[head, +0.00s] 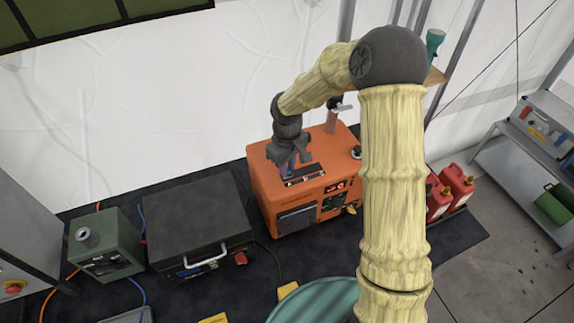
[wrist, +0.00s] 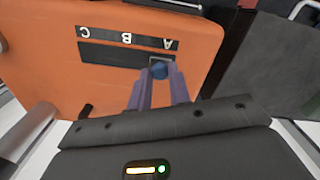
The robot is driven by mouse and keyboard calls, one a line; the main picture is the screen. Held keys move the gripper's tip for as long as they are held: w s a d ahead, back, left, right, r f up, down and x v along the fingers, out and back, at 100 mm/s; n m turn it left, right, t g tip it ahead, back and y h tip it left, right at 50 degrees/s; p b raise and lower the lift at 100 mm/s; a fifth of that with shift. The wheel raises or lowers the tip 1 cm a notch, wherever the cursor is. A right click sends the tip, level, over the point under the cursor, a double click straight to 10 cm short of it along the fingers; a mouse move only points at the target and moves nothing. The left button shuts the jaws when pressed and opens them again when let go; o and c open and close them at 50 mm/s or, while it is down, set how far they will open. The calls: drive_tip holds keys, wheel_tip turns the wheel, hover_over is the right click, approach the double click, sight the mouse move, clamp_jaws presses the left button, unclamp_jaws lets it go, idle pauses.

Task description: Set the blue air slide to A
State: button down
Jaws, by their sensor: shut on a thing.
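The orange machine (head: 262,185) stands on the dark mat. On its top is a dark slot (wrist: 112,55) with a label strip reading A, B, C, upside down in the wrist view. The blue air slide (wrist: 159,70) shows as a round blue knob at the slot's A end, close beside the letter A. My gripper (wrist: 158,80) is shut on the blue knob, its purple fingers on either side. In the head view my gripper (head: 287,168) reaches down to the left end of the slot. The fingers partly hide the knob there.
A dark case (head: 195,222) with a handle and a green box (head: 105,243) stand left of the machine. Red canisters (head: 458,185) stand to the right, behind my arm. A teal round top (head: 315,300) is in front. The tent wall is close behind.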

drive_tip(key=c, duration=1.3)
unclamp_jaws()
drive_tip(key=shift+s+a, duration=0.15)
drive_tip(key=shift+a, duration=0.15)
drive_tip(key=shift+d, duration=0.15)
drive_tip(key=shift+r, duration=0.2)
wheel_tip(320, 180, up, 17)
drive_tip(key=b, duration=0.4)
drive_tip(key=s+d+f+m+t+b, duration=0.1)
drive_tip(key=s+d+f+m, duration=0.3)
drive_tip(key=s+f, duration=0.3)
drive_tip(key=s+d+f+m+t+b, duration=0.1)
drive_tip(key=s+d+f+m+b, duration=0.1)
drive_tip(key=s+d+f+m, duration=0.2)
drive_tip(key=s+d+f, duration=0.3)
drive_tip(key=s+f, duration=0.1)
drive_tip(key=s, duration=0.2)
drive_tip(key=shift+s+f+t, duration=0.25)
drive_tip(key=shift+s+t, duration=0.05)
drive_tip(key=shift+s, duration=0.05)
